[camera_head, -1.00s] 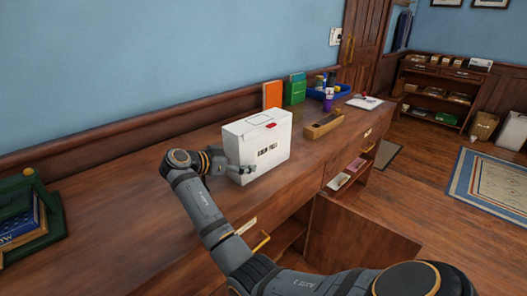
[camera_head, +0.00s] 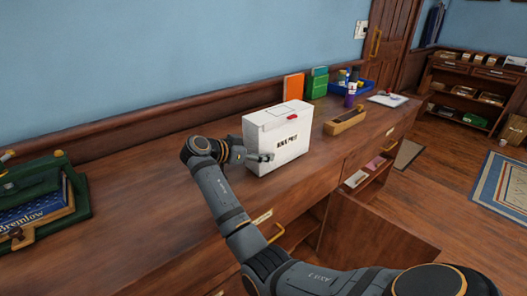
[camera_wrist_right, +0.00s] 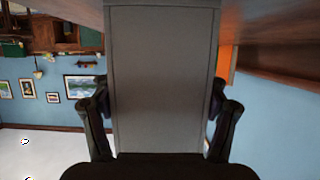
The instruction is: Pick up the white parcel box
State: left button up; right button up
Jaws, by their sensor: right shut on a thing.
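The white parcel box (camera_head: 283,153) stands upright on the long wooden counter (camera_head: 180,233), with dark lettering on its front and a small red mark at its top edge. My right gripper (camera_head: 258,157) is at the box's left end, shut on it, with one finger along the front face. In the right wrist view the box's narrow end (camera_wrist_right: 162,85) fills the space between the two fingers (camera_wrist_right: 160,115). I cannot tell whether a slight gap lies under the box. My left gripper is not in view.
Behind the box are an orange book (camera_head: 293,88) and green books (camera_head: 317,83). A wooden box (camera_head: 345,121) and a blue tray (camera_head: 364,87) lie to the right. A green case (camera_head: 62,190) stands at far left. A cabinet door (camera_head: 372,232) hangs open below the counter.

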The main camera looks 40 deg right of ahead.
aim_at(276, 127)
jog(key=r, duration=0.3)
jog(key=shift+s+d+r, duration=0.1)
jog(key=shift+s+d, duration=0.05)
jog(key=shift+d, duration=0.05)
jog(key=s+d+r, duration=0.1)
jog(key=d+r, duration=0.1)
jog(key=r, duration=0.1)
jog(key=s+d+r, duration=0.1)
jog(key=r, duration=0.1)
jog(key=shift+s+d+r+p, duration=0.25)
jog(key=shift+s+d+p, duration=0.05)
jog(key=shift+s+d, duration=0.05)
jog(key=s+d+r, duration=0.4)
jog(key=s+d, duration=0.1)
jog(key=d, duration=0.2)
pick_arm(q)
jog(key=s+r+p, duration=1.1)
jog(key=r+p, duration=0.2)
jog(key=p, duration=0.5)
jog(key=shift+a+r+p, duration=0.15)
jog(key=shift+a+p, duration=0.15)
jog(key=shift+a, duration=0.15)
pick_arm(e)
notch_tip(276, 127, up, 19)
jog(key=shift+s+f, duration=0.15)
jog(key=shift+s, duration=0.05)
